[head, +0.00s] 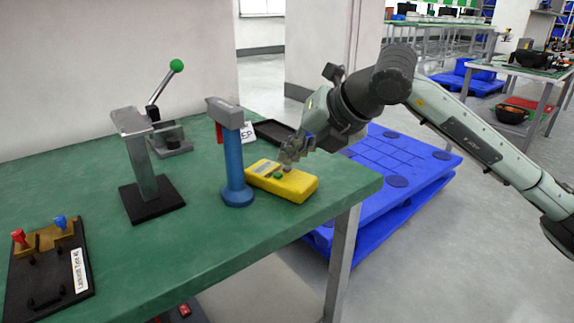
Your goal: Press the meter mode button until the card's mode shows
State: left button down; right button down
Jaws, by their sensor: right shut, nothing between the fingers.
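The yellow meter (298,187) lies on the green table near its right edge. A green button (278,176) shows on its top face. My right gripper (287,166) is shut and empty, with its fingertips at the top of the meter, close to the buttons. I cannot tell whether the tips touch a button. The meter's display is not readable from here. A white card (247,132) stands behind the blue post, partly hidden; only part of its lettering shows. My left gripper is not in view.
A blue post with a grey head (234,160) stands just left of the meter. A metal stand (145,175), a green-knobbed lever (165,95), a black tray (274,131) and a lockout board (52,285) are on the table. A blue pallet (400,165) lies beyond the table's right edge.

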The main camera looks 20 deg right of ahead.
aim_at(290, 173)
jog(key=shift+r, duration=0.25)
jog(key=shift+r+p, duration=1.55)
jog(key=shift+r, duration=1.05)
jog(key=shift+f, duration=0.1)
